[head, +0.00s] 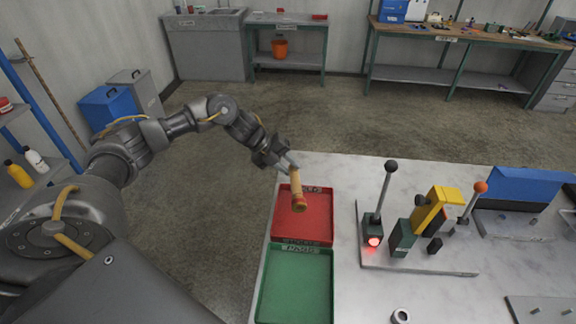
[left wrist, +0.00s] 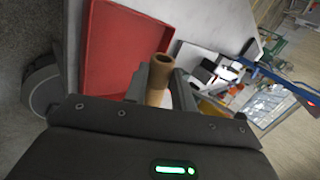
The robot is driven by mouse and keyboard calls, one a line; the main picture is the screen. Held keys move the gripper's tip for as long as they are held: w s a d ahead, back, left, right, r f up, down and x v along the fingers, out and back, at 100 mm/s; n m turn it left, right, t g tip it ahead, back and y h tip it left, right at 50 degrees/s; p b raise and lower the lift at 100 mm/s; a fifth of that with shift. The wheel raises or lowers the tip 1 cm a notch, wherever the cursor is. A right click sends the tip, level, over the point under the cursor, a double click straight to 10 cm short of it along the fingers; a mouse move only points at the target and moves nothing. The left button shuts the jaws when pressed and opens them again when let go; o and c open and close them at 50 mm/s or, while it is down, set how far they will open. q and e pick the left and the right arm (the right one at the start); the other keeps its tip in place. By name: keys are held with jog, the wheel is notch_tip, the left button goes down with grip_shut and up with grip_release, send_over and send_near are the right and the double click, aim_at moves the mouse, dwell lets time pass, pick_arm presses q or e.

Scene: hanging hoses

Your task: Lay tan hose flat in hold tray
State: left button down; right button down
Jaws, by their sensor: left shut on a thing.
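The tan hose (head: 297,192) is a short tube held in my left gripper (head: 291,168). It hangs steeply tilted, its lower end over the red tray (head: 318,232). In the left wrist view the tan hose (left wrist: 160,76) stands out between the fingers, its open end facing the camera. The red tray also shows there (left wrist: 108,50), to the left of the hose. A green tray (head: 294,246) sits in front of the red one. Both carry labels too small to read surely. The red tray looks empty. My right gripper is not in view.
Right of the trays a plate bears a lever with a lit red lamp (head: 373,241) and a yellow clamp-like fixture (head: 436,208). A small pale ring (head: 401,315) lies near the front. Blue-covered equipment (head: 522,186) stands farther right. The green tray is empty.

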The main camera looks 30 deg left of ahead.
pick_arm(q)
jog(key=shift+f, duration=0.1)
notch_tip(320, 180, down, 12)
jog(key=b, duration=0.9)
jog(key=shift+f, duration=0.1)
jog(key=shift+d, duration=0.1)
